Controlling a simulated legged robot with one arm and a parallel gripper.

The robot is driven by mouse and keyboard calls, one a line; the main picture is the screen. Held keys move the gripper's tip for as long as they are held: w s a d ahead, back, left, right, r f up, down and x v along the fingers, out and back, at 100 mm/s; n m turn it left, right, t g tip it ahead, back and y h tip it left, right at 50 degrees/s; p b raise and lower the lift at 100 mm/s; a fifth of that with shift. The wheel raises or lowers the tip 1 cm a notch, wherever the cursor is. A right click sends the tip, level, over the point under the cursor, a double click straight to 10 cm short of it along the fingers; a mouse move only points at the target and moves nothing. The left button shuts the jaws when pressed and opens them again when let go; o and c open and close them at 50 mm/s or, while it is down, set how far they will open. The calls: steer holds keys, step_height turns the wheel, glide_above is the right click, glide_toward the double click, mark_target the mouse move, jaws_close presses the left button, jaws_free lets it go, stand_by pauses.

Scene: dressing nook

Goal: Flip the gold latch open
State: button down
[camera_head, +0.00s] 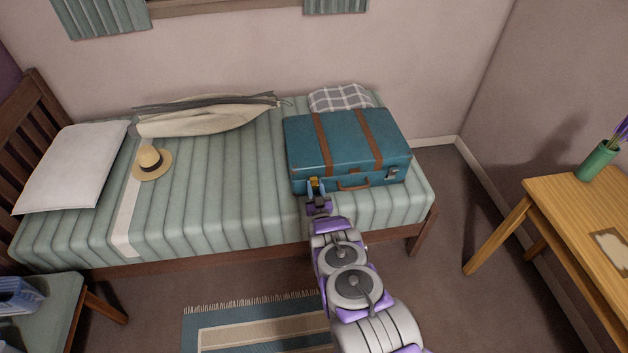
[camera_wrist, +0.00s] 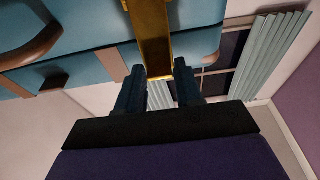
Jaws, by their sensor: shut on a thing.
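A blue suitcase (camera_head: 345,148) with brown straps lies on the bed, its lid down. The gold latch (camera_head: 314,182) is at the left of its front face. In the wrist view the gold latch (camera_wrist: 152,30) reaches down between the two dark fingers. My gripper (camera_head: 316,190) is at the suitcase front, and its fingertips also show in the wrist view (camera_wrist: 158,72). It is shut on the gold latch. The fingers partly hide the latch in the head view. A brown handle (camera_head: 354,185) is to its right.
A silver latch (camera_head: 391,174) is at the right of the suitcase front. The bed (camera_head: 230,205) also holds a straw hat (camera_head: 151,162), a pillow (camera_head: 75,167) and a garment bag (camera_head: 205,117). A wooden table (camera_head: 575,215) stands at the right. A rug (camera_head: 258,325) lies on the floor.

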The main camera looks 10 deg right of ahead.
steer(key=shift+s+f+t, duration=0.2)
steer(key=shift+s+t, duration=0.05)
steer(key=shift+t, duration=0.05)
steer(key=c, duration=0.8)
jaws_free()
steer(key=shift+c, duration=0.2)
